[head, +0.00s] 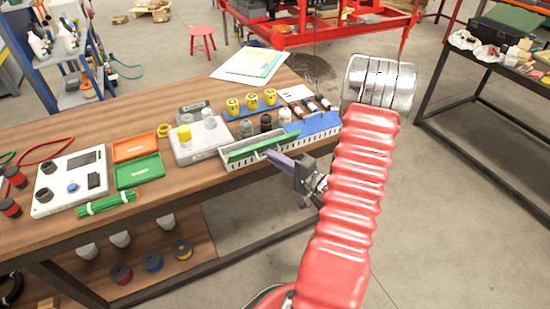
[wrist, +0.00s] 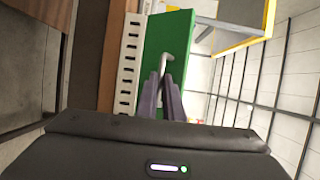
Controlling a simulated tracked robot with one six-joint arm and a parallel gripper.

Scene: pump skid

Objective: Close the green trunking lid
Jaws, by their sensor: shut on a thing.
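The green trunking lid (head: 250,149) stands tilted along the pale slotted trunking (head: 236,167) at the front edge of the wooden bench. In the wrist view the lid (wrist: 178,30) fills the upper middle, with a grey bent handle (wrist: 167,60) on its face. The slotted wall of the trunking (wrist: 128,65) runs beside it on the left. My gripper (head: 270,154) reaches the lid from the front right with its purple fingers. In the wrist view the fingers (wrist: 161,84) are closed around the lower end of the handle. The trunking's inside is mostly hidden.
Behind the trunking are several small jars and a blue tray (head: 322,122). A grey box (head: 198,148) with knobs stands to the left, near green (head: 139,171) and orange (head: 134,146) trays. The floor right of the bench is clear.

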